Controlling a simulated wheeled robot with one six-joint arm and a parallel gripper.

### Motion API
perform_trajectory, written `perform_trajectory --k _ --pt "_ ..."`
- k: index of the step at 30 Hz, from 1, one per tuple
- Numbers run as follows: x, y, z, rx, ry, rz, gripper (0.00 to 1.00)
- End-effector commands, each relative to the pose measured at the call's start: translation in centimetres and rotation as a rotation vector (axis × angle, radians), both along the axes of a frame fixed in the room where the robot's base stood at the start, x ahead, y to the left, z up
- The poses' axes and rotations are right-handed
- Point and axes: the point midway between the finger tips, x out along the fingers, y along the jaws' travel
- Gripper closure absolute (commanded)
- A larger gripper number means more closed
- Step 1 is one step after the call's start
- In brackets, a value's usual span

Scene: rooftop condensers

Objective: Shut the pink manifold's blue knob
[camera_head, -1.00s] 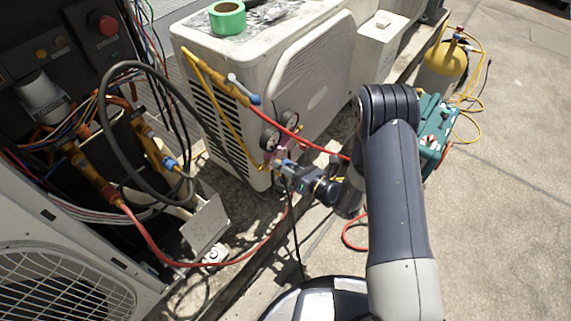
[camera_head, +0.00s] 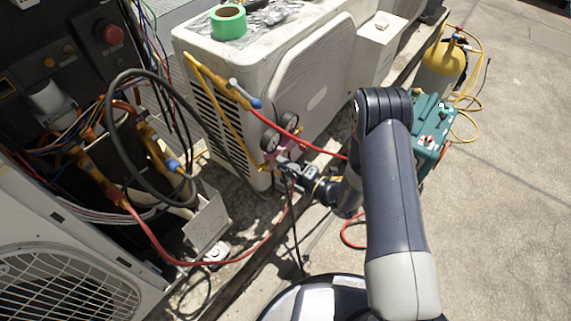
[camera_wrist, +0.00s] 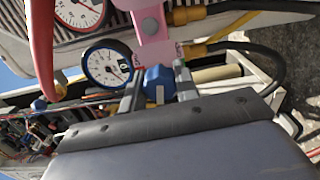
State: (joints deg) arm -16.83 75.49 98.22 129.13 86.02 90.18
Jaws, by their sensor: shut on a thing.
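The pink manifold (camera_head: 279,153) hangs at the front corner of the white condenser, with two round gauges above it in the head view. In the wrist view the pink manifold (camera_wrist: 152,40) is large at the top centre. Its blue knob (camera_wrist: 158,84) sits between the two fingers of my gripper (camera_wrist: 157,86), which is shut on it. In the head view my gripper (camera_head: 283,168) reaches the manifold from the right, and the knob is mostly hidden there. A blue-rimmed gauge (camera_wrist: 107,65) is left of the knob in the wrist view.
A red hose (camera_head: 305,140) and a yellow hose (camera_head: 222,115) run to the manifold. The white condenser (camera_head: 330,85) stands behind it. An open electrical panel with wires is at left. A teal machine (camera_head: 433,130) and a yellow cylinder (camera_head: 442,68) stand at right. Concrete at far right is clear.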

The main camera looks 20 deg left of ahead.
Motion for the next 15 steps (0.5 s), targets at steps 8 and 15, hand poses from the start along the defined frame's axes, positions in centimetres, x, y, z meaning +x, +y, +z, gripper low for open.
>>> perform_trajectory --k 8,15 --pt "-0.04 -0.06 0.00 0.099 0.246 -0.001 0.93" --pt "-0.07 -0.07 -0.04 0.186 0.458 -0.002 0.93"
